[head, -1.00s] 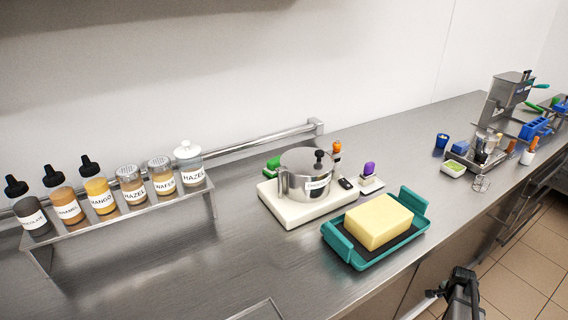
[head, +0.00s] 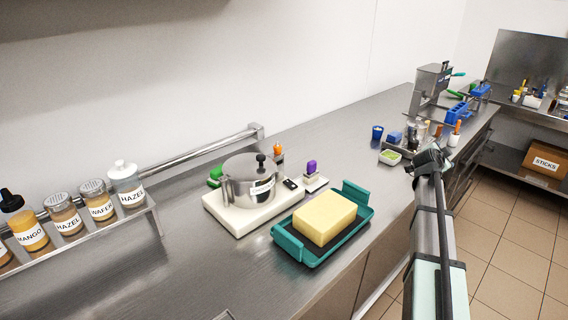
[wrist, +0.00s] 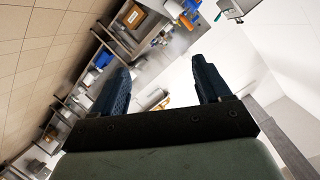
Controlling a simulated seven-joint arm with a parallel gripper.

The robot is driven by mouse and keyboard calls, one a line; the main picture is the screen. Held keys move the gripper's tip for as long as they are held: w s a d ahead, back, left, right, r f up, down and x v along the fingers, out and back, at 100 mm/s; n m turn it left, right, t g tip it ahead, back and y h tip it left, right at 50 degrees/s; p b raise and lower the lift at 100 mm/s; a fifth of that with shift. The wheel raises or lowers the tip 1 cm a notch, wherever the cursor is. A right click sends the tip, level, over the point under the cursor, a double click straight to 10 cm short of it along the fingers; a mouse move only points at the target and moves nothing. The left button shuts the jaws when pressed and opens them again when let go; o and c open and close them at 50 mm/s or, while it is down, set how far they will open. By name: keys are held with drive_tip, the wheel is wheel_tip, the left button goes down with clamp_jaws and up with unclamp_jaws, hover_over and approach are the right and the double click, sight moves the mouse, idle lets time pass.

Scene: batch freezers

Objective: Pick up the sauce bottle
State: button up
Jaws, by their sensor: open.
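A squeeze bottle (head: 29,232) with yellow sauce, a black nozzle cap and a MANGO label stands on the steel rack at the far left of the head view. Part of another bottle (head: 4,253) shows at the left picture edge, with its top cut off. I cannot tell which bottle is the one named. My gripper (head: 430,158) is at the right, near the counter's front edge and far from the bottles. In the wrist view its two dark fingers (wrist: 160,68) are apart with nothing held between them; no bottle can be made out there.
Shaker jars (head: 97,200) and a white-lidded jar (head: 126,182) share the rack (head: 150,212). A steel pot (head: 240,190) on a white base and a teal tray (head: 290,240) with a yellow block (head: 325,217) stand mid-counter. A machine (head: 428,90) is farther right.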

drive_tip(key=a+r+n+t, duration=0.5)
drive_tip(key=a+r, duration=0.9)
drive_tip(key=r, duration=0.2)
drive_tip(key=a+r+n+t+y, duration=0.2)
drive_tip(key=a+r+n, duration=0.1)
drive_tip(key=a, duration=1.1)
drive_tip(key=a+r+n+t+y, duration=0.3)
drive_tip(key=a+r, duration=0.1)
drive_tip(key=a, duration=1)
drive_tip(key=s+a+f+n+y, duration=0.15)
drive_tip(key=s+a, duration=0.25)
drive_tip(key=a, duration=0.7)
drive_tip(key=s+a+f+n+g+y, duration=0.15)
drive_tip(key=s+a, duration=0.25)
drive_tip(key=a, duration=0.7)
drive_tip(key=s+a+f+n+t+y, duration=0.15)
drive_tip(key=s+a, duration=0.25)
drive_tip(key=a, duration=0.7)
drive_tip(key=n+g+y, duration=0.5)
drive_tip(key=n+y, duration=0.1)
drive_tip(key=y, duration=0.3)
approach(15, 199)
drive_tip(key=shift+h, duration=0.25)
drive_tip(key=w+a, duration=0.3)
drive_tip(key=w, duration=0.1)
drive_tip(key=shift+a+f, duration=0.25)
drive_tip(key=shift+a, duration=0.15)
drive_tip(key=shift+x, duration=3.15)
drive_tip(key=shift+d+f, duration=0.15)
drive_tip(key=shift+f, duration=0.05)
